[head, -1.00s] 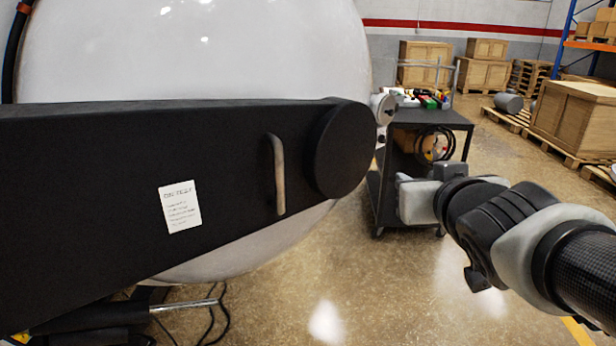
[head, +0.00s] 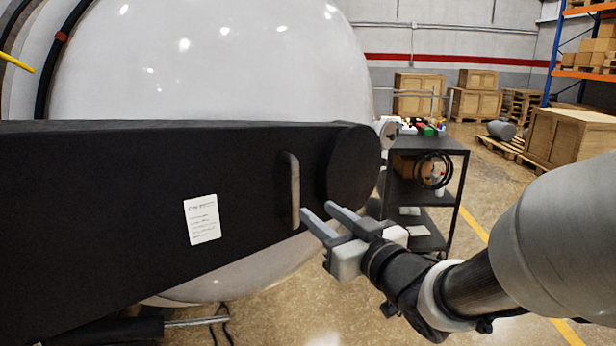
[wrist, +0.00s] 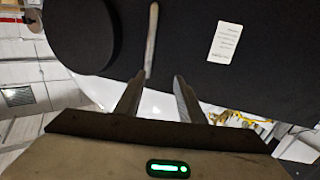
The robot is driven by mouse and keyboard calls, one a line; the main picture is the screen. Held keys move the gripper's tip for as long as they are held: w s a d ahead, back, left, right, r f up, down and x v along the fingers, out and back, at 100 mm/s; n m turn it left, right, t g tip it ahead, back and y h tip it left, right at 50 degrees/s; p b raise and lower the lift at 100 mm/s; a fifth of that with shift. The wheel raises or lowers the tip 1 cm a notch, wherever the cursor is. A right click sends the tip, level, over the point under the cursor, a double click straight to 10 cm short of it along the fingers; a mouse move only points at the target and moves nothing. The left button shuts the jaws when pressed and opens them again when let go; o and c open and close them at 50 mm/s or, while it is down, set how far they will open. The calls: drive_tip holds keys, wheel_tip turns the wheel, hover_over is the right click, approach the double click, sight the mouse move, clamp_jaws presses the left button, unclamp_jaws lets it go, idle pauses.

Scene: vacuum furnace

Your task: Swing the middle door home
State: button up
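The furnace door is a large white dome (head: 210,60) carried by a wide black arm (head: 90,170) with a round black end cap (head: 354,166). A pale vertical bar handle (head: 290,190) is fixed on the arm, and it also shows in the wrist view (wrist: 151,40). My gripper (head: 317,208) is open and empty, with its fingertips close to the lower part of the handle in the head view. In the wrist view, my two fingers (wrist: 159,78) point at the handle's lower end, apart from each other. Contact with the handle cannot be told.
A white label (head: 202,219) is on the black arm. A dark cart (head: 455,148) with tools and a coiled hose stands behind my gripper. Crates (head: 570,125) and racking are at the back right. Some floor (head: 480,255) is clear.

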drive_tip(key=p, duration=0.2)
approach(297, 196)
drive_tip(key=w+a+r, duration=0.3)
drive_tip(key=a, duration=0.2)
drive_tip(key=shift+d+f, duration=0.1)
clamp_jaws()
idle(1.1)
unclamp_jaws()
drive_tip(key=shift+s, duration=0.15)
